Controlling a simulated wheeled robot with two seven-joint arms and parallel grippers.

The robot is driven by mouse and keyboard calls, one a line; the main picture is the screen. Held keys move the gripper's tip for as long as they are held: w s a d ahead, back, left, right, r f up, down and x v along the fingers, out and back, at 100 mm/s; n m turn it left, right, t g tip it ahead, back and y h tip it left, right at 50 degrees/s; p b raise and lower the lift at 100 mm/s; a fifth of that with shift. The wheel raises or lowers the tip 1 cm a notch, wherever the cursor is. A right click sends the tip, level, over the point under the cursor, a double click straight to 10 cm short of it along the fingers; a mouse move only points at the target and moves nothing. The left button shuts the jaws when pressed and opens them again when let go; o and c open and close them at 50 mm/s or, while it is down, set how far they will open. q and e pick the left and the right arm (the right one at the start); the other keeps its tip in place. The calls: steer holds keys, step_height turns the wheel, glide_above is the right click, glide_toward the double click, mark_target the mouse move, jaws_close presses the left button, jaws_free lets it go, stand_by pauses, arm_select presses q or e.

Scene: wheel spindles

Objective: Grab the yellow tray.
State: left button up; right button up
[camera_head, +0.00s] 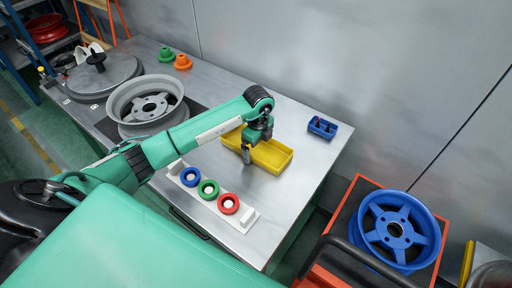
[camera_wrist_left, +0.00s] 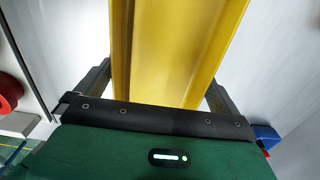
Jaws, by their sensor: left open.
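The yellow tray (camera_head: 271,158) lies on the metal table, partly hidden under my left arm. My left gripper (camera_head: 247,157) is over the tray's left part, pointing down. In the left wrist view the tray (camera_wrist_left: 170,60) runs up the middle of the picture between the two open fingers (camera_wrist_left: 160,92). I cannot tell whether either finger touches it. My right gripper is not in view.
A white holder (camera_head: 248,217) with blue, green and red rings stands in front of the tray. A small blue box (camera_head: 322,127) sits behind right. A grey wheel (camera_head: 147,104) is at left; a blue wheel (camera_head: 397,231) is off the table at right.

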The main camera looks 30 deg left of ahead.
arm_select(q)
steer(key=c, duration=0.7)
